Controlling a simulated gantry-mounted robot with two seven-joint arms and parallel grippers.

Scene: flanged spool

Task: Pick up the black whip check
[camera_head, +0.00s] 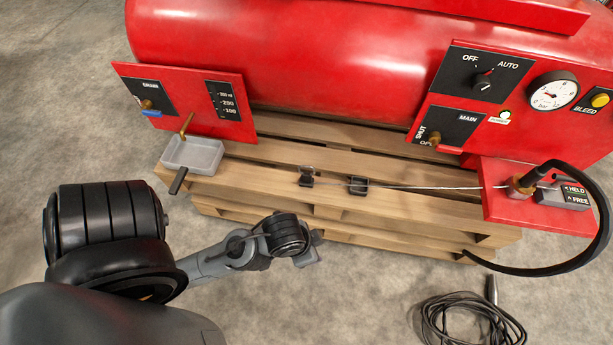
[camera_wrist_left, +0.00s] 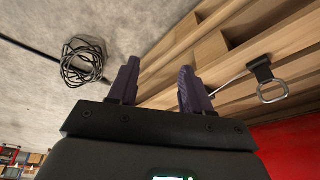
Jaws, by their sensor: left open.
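The black whip check shows in the head view as a thin cable (camera_head: 430,188) lying along the pallet top, running left from the brass fitting on the red plate to two small black clip-like pieces. The left black piece (camera_head: 307,178) carries a small metal loop; the other (camera_head: 357,186) sits a little to its right. In the left wrist view a black piece with a metal ring (camera_wrist_left: 272,91) and part of the cable (camera_wrist_left: 231,81) lie right of the fingers. My left gripper (camera_head: 310,251) is in front of the pallet, open and empty (camera_wrist_left: 158,82), apart from the cable.
The wooden pallet (camera_head: 400,210) carries a red tank (camera_head: 300,45) with control panels. A grey tray (camera_head: 193,153) is at its left. A thick black hose (camera_head: 540,270) curves at the right. A coiled black cable (camera_head: 465,320) lies on the concrete floor.

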